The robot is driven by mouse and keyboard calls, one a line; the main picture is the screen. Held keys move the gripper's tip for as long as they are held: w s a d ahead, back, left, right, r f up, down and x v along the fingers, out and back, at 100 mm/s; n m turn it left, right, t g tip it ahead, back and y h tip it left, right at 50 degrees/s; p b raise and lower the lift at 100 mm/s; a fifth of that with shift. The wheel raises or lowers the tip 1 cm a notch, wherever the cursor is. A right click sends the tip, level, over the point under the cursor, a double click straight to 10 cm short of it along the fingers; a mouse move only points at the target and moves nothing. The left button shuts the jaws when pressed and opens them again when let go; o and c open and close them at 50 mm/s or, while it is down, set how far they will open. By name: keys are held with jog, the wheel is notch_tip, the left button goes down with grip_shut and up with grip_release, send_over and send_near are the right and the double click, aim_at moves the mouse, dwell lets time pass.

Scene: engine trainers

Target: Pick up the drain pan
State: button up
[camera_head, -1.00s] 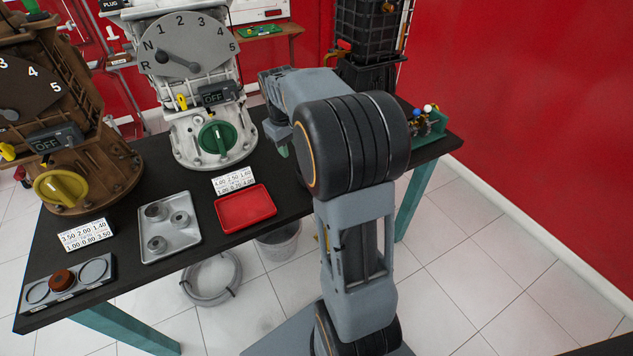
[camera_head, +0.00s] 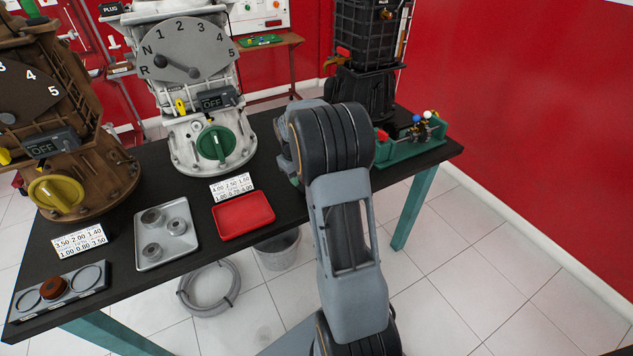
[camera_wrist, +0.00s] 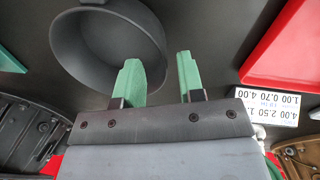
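My gripper (camera_wrist: 158,60) is open with two green fingers. In the picture the left finger overlaps the pan's inside and the right finger is outside it, with the pan's right wall between them. I cannot tell how far the fingers are above the rim or whether they touch it. In the head view my arm hides the pan and gripper.
A red tray (camera_head: 243,215) and a number card (camera_head: 231,187) are left of my arm. A grey tray with rings (camera_head: 167,252) lies further left. A white engine trainer (camera_head: 213,135) stands behind. A green fixture (camera_head: 420,150) is at the table's right end.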

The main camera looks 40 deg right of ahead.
jog(key=shift+d+f, duration=0.1)
jog(key=shift+f, duration=1.8)
grip_shut()
